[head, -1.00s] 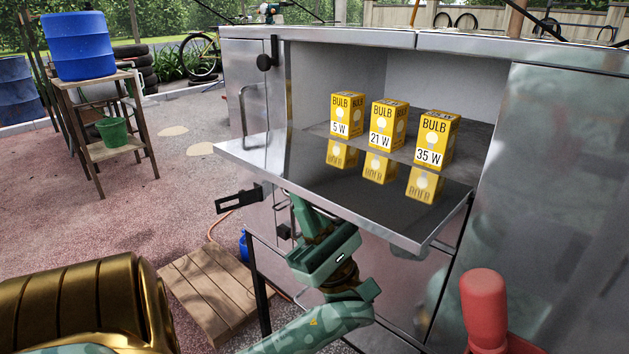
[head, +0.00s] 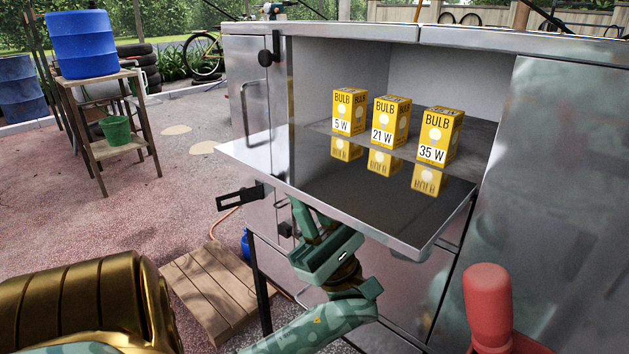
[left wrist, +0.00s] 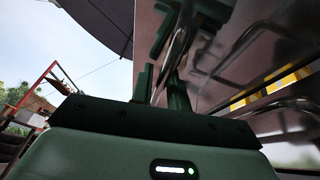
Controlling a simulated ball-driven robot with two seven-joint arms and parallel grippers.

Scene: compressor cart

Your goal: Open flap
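The metal flap (head: 340,198) hangs out from the front of the steel cabinet (head: 545,200), close to level and tipped a little down toward me. The compartment above it is open. My left gripper (head: 312,218) is under the flap's front edge, fingers pointing up, by a thin bar handle. In the left wrist view, its dark green fingers (left wrist: 160,88) stand close to a curved metal handle (left wrist: 178,48). Whether they grip it is unclear. My right gripper is not in view.
Three yellow bulb boxes, 5 W (head: 349,111), 21 W (head: 390,122) and 35 W (head: 440,136), stand inside the compartment. A wooden pallet (head: 215,290) lies below left. A red rounded object (head: 487,305) stands at lower right. The ground at left is mostly clear.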

